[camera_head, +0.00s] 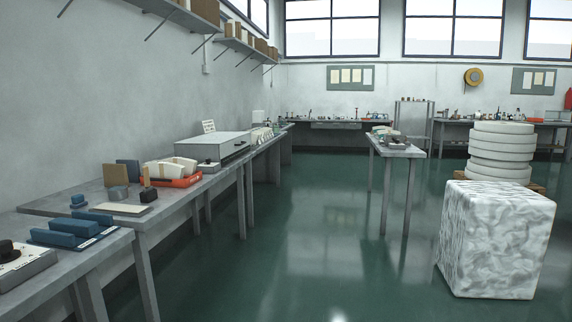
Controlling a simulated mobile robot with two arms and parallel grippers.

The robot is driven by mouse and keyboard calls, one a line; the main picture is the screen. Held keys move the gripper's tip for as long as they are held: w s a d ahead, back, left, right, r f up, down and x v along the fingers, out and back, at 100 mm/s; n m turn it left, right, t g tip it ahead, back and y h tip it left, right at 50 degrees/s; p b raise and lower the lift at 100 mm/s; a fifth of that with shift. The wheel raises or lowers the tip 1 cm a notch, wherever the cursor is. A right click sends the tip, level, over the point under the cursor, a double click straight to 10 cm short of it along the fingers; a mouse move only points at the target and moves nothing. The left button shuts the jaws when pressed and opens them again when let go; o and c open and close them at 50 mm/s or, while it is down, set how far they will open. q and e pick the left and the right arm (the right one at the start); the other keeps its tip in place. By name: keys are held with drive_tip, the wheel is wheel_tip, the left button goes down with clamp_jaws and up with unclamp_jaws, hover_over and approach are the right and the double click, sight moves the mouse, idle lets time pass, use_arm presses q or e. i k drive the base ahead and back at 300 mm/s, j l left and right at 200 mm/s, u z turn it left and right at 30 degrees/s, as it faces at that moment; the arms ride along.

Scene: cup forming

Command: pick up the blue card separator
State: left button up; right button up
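Several blue pieces lie on the tables at the left, and I cannot tell for sure which is the blue card separator. Long blue blocks (74,227) lie on a dark blue board (92,240) on the nearest table. Neither of my grippers is in view, and nothing is seen being held.
Tables (150,215) run along the left wall, with a red tray (176,181) of white pieces and a grey case (213,148). A wrapped white block (495,240) and stacked white rolls (501,152) stand right. A narrow table (398,149) stands mid-room. The green floor between is clear.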

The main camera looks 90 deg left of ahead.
sight(133, 166)
drive_tip(key=u, duration=2.1)
